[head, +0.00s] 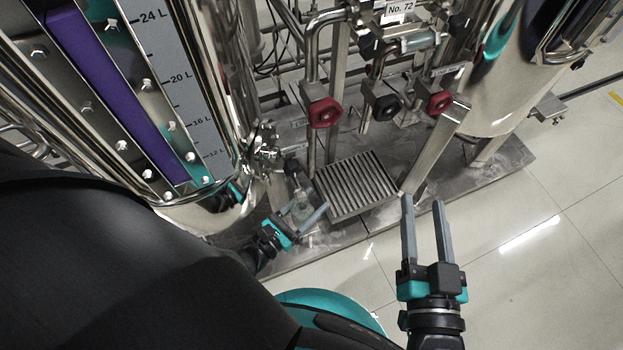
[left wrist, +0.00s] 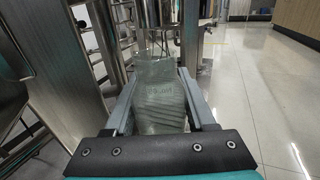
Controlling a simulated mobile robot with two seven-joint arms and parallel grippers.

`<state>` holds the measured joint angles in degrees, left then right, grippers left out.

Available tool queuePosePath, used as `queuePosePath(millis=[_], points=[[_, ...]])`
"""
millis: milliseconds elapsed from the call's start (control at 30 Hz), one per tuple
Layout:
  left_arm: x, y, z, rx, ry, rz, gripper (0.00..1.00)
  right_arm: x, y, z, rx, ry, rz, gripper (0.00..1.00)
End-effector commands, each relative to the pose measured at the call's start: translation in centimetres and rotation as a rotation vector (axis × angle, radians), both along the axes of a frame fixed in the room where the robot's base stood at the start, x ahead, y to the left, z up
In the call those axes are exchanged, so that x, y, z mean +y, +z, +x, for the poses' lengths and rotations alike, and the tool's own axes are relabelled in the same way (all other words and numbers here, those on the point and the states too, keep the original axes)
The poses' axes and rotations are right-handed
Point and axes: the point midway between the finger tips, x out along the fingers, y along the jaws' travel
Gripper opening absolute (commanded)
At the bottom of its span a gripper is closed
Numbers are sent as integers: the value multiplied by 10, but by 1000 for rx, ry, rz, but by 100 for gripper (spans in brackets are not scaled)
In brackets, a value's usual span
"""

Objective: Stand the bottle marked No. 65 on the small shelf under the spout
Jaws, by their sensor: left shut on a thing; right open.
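A clear glass bottle (head: 302,200) stands between the fingers of my left gripper (head: 305,212), which is shut on it. In the left wrist view the bottle (left wrist: 160,90) is upright; faint marking shows on it, too blurred to read. The small slatted metal shelf (head: 356,186) is just right of the bottle in the head view. A downward pipe that looks like the spout (head: 365,122) is above the shelf's far side. My right gripper (head: 423,205) is open and empty, right of the shelf and nearer to me.
Valves with red knobs (head: 324,112) and a black knob (head: 386,107) hang above and behind the shelf. A steel tank with a purple level gauge (head: 100,80) stands left. Another tank (head: 500,90) stands right. A slanting metal leg (head: 430,155) is beside the shelf. Tiled floor (head: 530,270) is clear.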

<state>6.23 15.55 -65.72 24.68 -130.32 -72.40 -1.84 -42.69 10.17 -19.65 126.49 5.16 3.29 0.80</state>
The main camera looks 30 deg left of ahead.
Motion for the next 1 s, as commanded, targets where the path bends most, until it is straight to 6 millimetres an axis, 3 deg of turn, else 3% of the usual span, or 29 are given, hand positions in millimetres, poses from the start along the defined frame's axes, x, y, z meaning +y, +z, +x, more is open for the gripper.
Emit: queuePosePath(millis=[233, 267, 500, 833, 1000], points=[[0, 0, 0, -1, 0, 0, 0, 0, 1, 0, -6, -1, 4, 50], [0, 0, 0, -1, 0, 0, 57, 0, 1, 0, -6, -1, 4, 50], [0, 0, 0, -1, 0, 1, 84, 0, 1, 0, -5, 0, 4, 50], [2, 0, -4, 1, 0, 1, 86, 0, 0, 0, -1, 0, 2, 50], [9, 0, -27, 3, -1, 2, 86, -1, -1, 2, 28, 2, -19, 50]])
